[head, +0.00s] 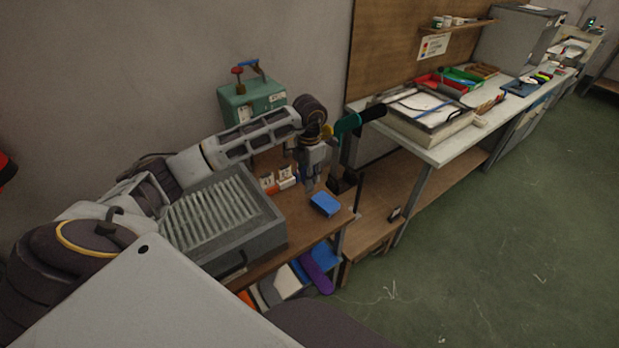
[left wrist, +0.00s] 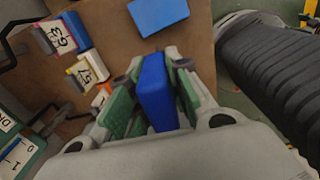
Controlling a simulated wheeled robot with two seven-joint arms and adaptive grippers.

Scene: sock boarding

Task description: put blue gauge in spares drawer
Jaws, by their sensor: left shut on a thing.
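My left gripper (head: 311,184) is over the right end of the brown bench top. In the left wrist view the gripper (left wrist: 152,92) is shut on a blue piece (left wrist: 157,92), which stands between its green finger pads. This held piece looks like the blue gauge; I cannot make it out in the head view. A second blue block (head: 325,204) lies on the bench near its edge and also shows in the left wrist view (left wrist: 158,14), apart from the fingers. I cannot tell which part is the spares drawer. My right gripper is not in view.
A grey ribbed-top unit (head: 262,240) with a dark handle stands on the bench (head: 300,232). Small labelled holders (head: 285,180) and a green box (head: 250,98) are behind. A teal and black form (head: 352,122) rises right of the gripper. Coloured items (head: 316,272) lie below.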

